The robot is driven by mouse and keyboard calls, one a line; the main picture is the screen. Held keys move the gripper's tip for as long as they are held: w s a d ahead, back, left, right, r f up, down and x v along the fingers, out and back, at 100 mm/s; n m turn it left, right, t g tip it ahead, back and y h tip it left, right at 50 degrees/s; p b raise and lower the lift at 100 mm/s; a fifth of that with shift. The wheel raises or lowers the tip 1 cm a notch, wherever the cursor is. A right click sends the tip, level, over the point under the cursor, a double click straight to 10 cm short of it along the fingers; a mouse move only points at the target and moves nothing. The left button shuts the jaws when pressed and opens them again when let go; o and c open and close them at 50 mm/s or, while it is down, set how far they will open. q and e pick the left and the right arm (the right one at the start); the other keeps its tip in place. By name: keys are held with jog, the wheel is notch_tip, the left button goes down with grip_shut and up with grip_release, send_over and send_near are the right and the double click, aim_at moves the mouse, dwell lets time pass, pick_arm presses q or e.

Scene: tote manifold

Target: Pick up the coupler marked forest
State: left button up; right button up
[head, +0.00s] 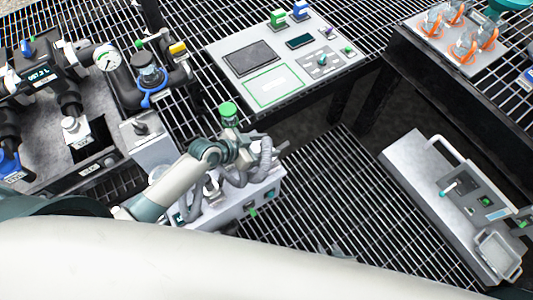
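The finger gap is too small and crowded by hoses to read. A green-capped piece (228,112) stands just behind my wrist. I cannot tell whether it is the forest coupler or whether it touches the gripper. The box front has small green and teal marks (252,211); no word is legible. My arm hides part of the box top.
A grey panel (312,85) with screens and green and blue clips is behind. Black piping with a gauge (107,58) and blue-collared valve (150,76) is at left. A handled grey case (440,185) is at right. Grating between box and case is mostly clear.

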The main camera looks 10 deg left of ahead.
pick_arm(q)
jog(key=shift+x, duration=2)
jog(key=shift+d, duration=0.1)
grip_shut()
